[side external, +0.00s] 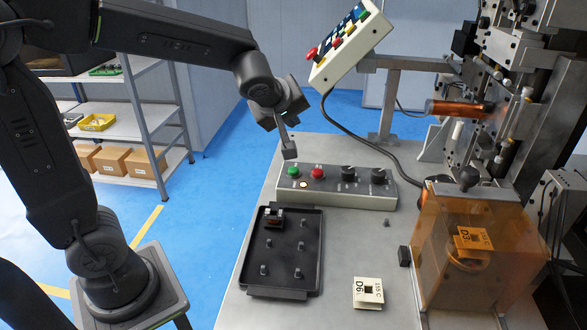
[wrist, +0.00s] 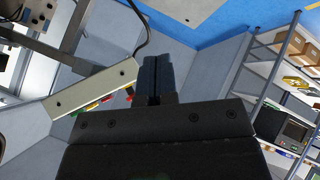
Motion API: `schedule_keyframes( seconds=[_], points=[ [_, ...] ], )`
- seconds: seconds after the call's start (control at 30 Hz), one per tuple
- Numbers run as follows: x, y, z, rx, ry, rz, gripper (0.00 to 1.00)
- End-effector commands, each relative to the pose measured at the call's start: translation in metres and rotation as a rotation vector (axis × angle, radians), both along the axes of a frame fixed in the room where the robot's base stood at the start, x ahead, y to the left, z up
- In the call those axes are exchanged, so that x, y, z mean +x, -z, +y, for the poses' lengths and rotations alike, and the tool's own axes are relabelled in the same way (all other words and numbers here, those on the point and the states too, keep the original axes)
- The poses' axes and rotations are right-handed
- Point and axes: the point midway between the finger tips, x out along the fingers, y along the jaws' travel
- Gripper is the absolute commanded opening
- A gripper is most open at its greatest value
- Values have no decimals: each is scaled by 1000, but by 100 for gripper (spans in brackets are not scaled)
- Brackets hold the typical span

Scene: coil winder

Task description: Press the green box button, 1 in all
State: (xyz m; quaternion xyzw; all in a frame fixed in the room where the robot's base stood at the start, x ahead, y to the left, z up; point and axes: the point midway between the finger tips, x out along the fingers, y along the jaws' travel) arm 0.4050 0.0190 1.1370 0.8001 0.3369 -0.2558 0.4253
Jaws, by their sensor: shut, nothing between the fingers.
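The green button (side external: 293,171) sits at the left end of the grey control box (side external: 345,198) on the bench, beside a red button (side external: 317,173). My gripper (side external: 290,153) is shut and empty. In the side external view its tips appear just above the green button, with a small gap in the picture. In the wrist view the shut fingers (wrist: 154,75) point up the picture, and I cannot make out the green button there.
A black tray (side external: 246,272) with pegs lies in front of the control box. A tilted control panel (side external: 347,48) on an arm hangs above and behind it. An orange-covered machine (side external: 440,270) stands at the right. Bare bench surrounds a white card (side external: 367,292).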

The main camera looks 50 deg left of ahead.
Motion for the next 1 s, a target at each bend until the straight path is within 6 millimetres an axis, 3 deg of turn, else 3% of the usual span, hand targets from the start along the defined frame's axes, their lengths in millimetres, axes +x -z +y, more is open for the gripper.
schedule_keyframes(
  seconds=[0.27,0.7,1.0],
  points=[
    [0,15,0,1,0,4,0],
    [0,73,-1,1,2,5,0],
    [0,88,0,1,2,1,0]
  ],
)
